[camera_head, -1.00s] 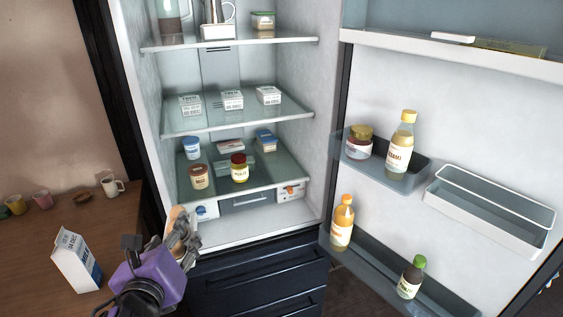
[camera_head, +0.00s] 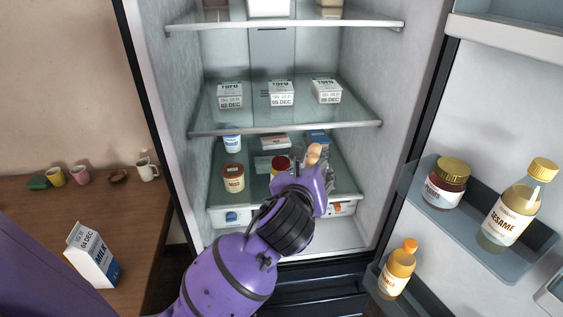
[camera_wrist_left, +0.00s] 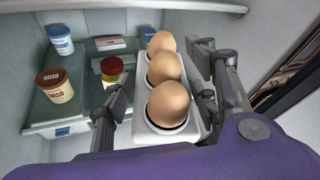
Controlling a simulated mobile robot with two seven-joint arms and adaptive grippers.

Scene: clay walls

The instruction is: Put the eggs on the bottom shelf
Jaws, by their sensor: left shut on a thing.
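My left gripper (camera_wrist_left: 160,105) is shut on a white egg holder (camera_wrist_left: 150,136) with brown eggs (camera_wrist_left: 168,104) standing in a row; three eggs show in the left wrist view. In the head view the gripper (camera_head: 312,176) is in front of the bottom glass shelf (camera_head: 250,192), at its right half, and one egg (camera_head: 313,153) shows above it. The arm hides part of the shelf, and I cannot tell whether the holder is over the shelf's edge. My right gripper is not in view.
On the bottom shelf stand a miso tub (camera_head: 233,178), a blue-lidded tub (camera_head: 232,143), a red-lidded jar (camera_head: 281,164) and flat packs behind. The shelf above holds tofu packs (camera_head: 281,92). The open door with bottles (camera_head: 397,270) is at right. A milk carton (camera_head: 92,256) stands on the counter.

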